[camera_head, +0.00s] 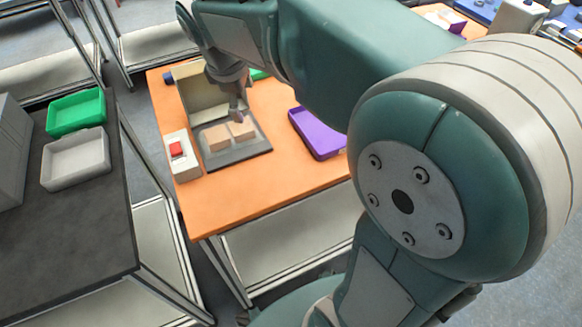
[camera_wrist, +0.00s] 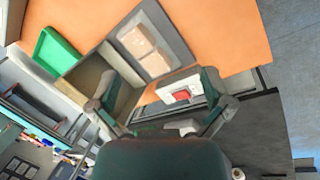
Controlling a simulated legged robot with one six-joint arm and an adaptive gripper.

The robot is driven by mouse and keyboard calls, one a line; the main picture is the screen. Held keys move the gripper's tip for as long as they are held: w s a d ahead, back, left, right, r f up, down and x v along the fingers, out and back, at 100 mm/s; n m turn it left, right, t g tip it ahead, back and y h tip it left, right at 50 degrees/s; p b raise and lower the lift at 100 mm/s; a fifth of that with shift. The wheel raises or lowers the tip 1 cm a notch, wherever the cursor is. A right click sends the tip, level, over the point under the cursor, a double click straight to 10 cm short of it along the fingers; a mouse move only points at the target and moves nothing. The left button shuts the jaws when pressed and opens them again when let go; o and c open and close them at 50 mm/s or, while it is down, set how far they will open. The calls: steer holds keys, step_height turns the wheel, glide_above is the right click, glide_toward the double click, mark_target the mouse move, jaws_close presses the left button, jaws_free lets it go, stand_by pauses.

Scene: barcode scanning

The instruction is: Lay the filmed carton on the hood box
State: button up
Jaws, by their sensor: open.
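Two small tan cartons lie side by side on a dark grey mat (camera_head: 255,149) on the orange table. They are the left carton (camera_head: 217,138) and the right carton (camera_head: 243,130); both also show in the wrist view (camera_wrist: 132,40) (camera_wrist: 155,63). I cannot tell which has film. The beige hood box (camera_head: 204,97) stands behind them with an open side; it is also in the wrist view (camera_wrist: 88,78). My gripper (camera_head: 238,114) is seen above the cartons in the head view. In the wrist view its fingers (camera_wrist: 161,78) are spread apart with nothing between them.
A white box with a red button (camera_head: 177,150) is at the table's left edge. A purple tray (camera_head: 315,136) is to the right. A dark side table at left holds a green tray (camera_head: 75,110) and a grey tray (camera_head: 75,162). The front of the orange table is clear.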

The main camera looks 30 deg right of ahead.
steer(key=s+d+f+m+t+y, duration=0.1)
steer(key=s+f+m+t+y, duration=0.1)
steer(key=s+m, duration=0.8)
steer(key=s+t, duration=0.1)
steer(key=s, duration=0.7)
steer(key=shift+d+m+t, duration=0.15)
steer(key=shift+m+t, duration=0.15)
steer(key=shift+m, duration=0.1)
steer(key=shift+r, duration=0.1)
